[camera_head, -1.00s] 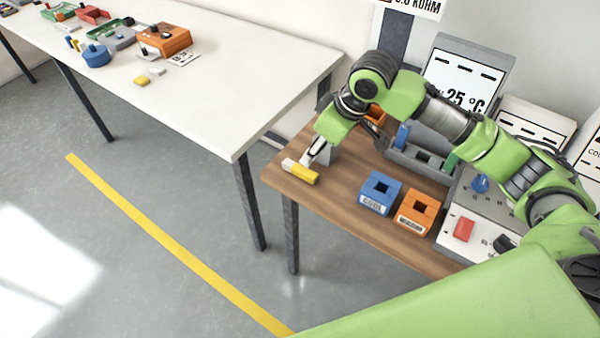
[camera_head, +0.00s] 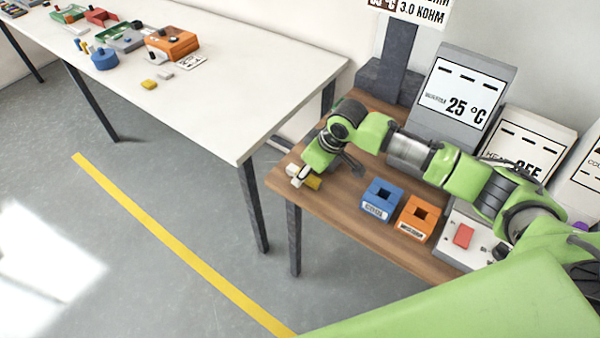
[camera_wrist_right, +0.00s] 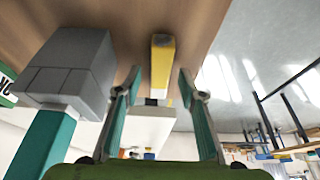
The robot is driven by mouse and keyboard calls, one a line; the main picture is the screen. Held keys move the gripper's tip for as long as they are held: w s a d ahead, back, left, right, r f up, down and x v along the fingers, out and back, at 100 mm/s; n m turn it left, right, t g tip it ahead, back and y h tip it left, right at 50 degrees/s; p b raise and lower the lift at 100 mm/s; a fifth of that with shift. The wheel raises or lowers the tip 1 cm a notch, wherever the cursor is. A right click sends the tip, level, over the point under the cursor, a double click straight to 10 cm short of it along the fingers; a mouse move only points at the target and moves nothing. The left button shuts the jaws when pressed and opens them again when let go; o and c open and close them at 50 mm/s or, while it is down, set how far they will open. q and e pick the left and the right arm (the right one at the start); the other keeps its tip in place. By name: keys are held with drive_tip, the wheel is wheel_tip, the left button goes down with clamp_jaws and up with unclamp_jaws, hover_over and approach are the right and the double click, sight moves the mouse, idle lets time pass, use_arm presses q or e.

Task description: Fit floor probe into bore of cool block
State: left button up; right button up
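A small yellow piece with a pale part (camera_head: 313,183) lies near the left edge of the wooden table; no label shows that it is the floor probe. In the right wrist view the yellow piece (camera_wrist_right: 162,62) lies ahead, between my open fingers. My right gripper (camera_wrist_right: 160,88) is open around its line; contact is not visible. In the head view the gripper (camera_head: 303,174) is low beside the piece. The blue block (camera_head: 381,199), with a square bore and blurred front label, stands right of it. Its bore looks empty. My left gripper is out of view.
An orange block (camera_head: 416,218) with a bore stands right of the blue one. A control box with a red button (camera_head: 463,236) is further right. A display (camera_head: 462,95) reads 25 °C. In the right wrist view a grey block (camera_wrist_right: 75,65) stands left of my fingers.

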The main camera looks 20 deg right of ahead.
drive_tip(key=shift+f+p, duration=0.2)
drive_tip(key=shift+p, duration=0.1)
idle(0.5)
clamp_jaws()
